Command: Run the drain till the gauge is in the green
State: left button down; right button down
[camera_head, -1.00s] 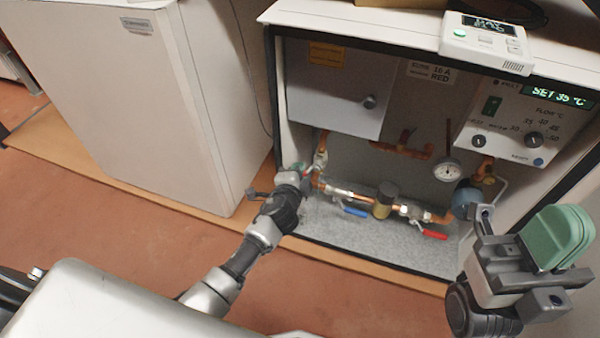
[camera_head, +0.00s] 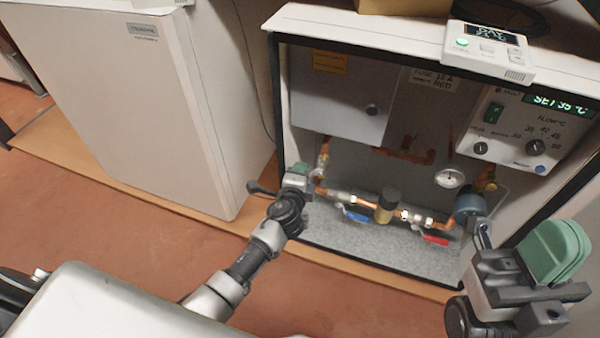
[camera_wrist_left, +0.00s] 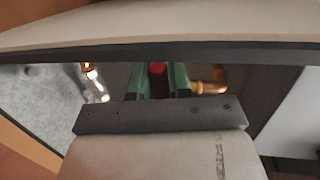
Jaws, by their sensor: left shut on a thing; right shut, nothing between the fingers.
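The round white pressure gauge (camera_head: 450,178) sits on the pipework at the right inside the open cabinet. Its needle and coloured zones are too small and blurred to read. My left gripper (camera_head: 302,171) is at the left end of the lower pipe run. In the left wrist view its green fingers (camera_wrist_left: 158,82) are shut on a small red part (camera_wrist_left: 158,70), possibly the drain handle. The fingers hide most of it. My right gripper (camera_head: 556,252) is shut and empty, in front of the cabinet's right side.
A blue lever (camera_head: 355,216) and a red lever (camera_head: 436,240) stick out from the lower pipe. A control panel (camera_head: 522,135) reads SET 35 °C. A small display box (camera_head: 488,50) stands on the cabinet top. A white cabinet (camera_head: 120,90) stands at the left.

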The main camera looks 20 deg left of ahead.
pick_arm(q)
jog(key=c, duration=1.1)
grip_release()
jog(key=p+v, duration=0.3)
jog(key=v, duration=0.7)
jog(key=shift+s, duration=0.4)
